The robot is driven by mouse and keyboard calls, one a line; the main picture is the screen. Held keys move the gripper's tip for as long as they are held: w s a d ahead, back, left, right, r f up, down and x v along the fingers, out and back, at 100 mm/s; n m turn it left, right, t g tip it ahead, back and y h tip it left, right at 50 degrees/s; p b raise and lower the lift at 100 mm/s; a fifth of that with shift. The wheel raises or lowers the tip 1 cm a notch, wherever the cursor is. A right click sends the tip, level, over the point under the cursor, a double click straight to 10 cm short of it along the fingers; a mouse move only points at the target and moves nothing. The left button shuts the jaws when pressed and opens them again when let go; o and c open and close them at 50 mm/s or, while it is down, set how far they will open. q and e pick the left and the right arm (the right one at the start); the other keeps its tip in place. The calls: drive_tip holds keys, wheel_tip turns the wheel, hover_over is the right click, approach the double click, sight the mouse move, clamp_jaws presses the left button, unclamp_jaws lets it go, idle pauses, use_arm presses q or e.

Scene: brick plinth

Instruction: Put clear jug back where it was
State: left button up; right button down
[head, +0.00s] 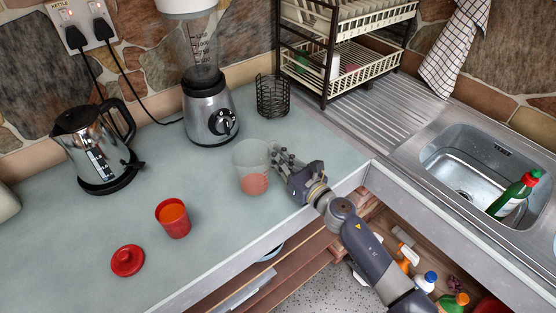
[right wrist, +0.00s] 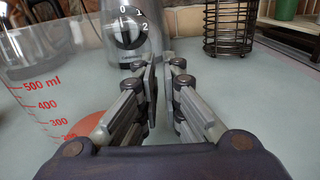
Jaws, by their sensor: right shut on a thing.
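The clear jug (head: 249,155) is a see-through measuring jug with red markings. It is upright on or just above the counter, in front of the blender. A reddish-orange patch shows in its lower part. It also fills the left of the right wrist view (right wrist: 30,75). My right gripper (head: 279,157) is at the jug's right side, its fingers close together and shut on the jug. The held part is hard to make out between the fingers (right wrist: 164,70). My left gripper is not in view.
A blender (head: 210,105) and black wire holder (head: 272,97) stand behind the jug. A kettle (head: 92,150) is at left. An open red container (head: 173,220) and red lid (head: 127,260) are front left. A dish rack (head: 335,70) and sink (head: 465,170) are right. The counter between has free room.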

drive_tip(key=shift+r, duration=0.1)
drive_tip(key=shift+f, duration=0.2)
drive_tip(key=c, duration=1.8)
unclamp_jaws()
drive_tip(key=shift+o, duration=0.2)
drive_tip(key=shift+r, duration=0.1)
